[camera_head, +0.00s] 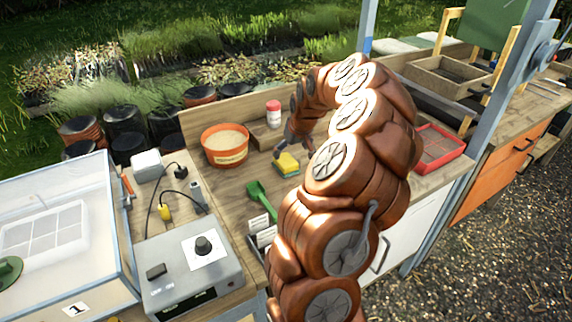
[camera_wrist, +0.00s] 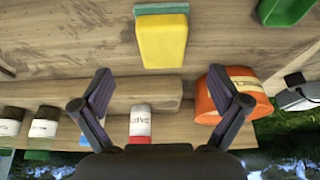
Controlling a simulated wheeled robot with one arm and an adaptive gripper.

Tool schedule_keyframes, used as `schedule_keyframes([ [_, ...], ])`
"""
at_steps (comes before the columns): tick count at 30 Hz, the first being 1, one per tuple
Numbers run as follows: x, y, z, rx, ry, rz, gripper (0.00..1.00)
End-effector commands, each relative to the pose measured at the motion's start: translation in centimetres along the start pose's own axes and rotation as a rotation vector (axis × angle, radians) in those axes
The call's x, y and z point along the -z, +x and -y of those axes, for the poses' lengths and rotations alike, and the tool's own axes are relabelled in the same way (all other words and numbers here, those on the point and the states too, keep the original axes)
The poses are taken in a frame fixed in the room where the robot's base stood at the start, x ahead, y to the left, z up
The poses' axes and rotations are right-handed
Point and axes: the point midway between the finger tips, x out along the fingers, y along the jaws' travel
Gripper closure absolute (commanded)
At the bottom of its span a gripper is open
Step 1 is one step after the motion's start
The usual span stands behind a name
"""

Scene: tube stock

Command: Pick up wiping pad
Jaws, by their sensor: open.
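The wiping pad (camera_head: 287,164) is a yellow block with a green-blue layer, lying on the wooden bench beside my gripper in the head view. It also shows in the wrist view as a yellow pad (camera_wrist: 162,42) with a teal strip, at the top middle. My gripper (camera_wrist: 162,90) is open and empty, its two dark fingers spread apart. The pad lies beyond the fingertips in the wrist view, roughly centred between them and not gripped. In the head view my arm hides part of the bench, and the fingertips are hard to make out.
An orange pot (camera_head: 225,147) stands left of the pad, and a white jar with a red lid (camera_head: 273,113) stands behind it. A green scoop (camera_head: 262,200) lies in front. A red tray (camera_head: 438,148) is at the right. A grey control box (camera_head: 190,270) is front left.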

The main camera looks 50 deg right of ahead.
Motion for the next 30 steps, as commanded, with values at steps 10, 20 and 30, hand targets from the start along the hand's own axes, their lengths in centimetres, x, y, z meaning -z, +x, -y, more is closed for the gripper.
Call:
schedule_keyframes([
  [10,0.1,2.0,0.2,0.001,-0.002,0.001,0.02],
  [20,0.2,4.5,0.4,0.003,-0.001,0.006,0.02],
  [30,0.2,7.0,0.4,0.002,-0.003,0.003,0.02],
])
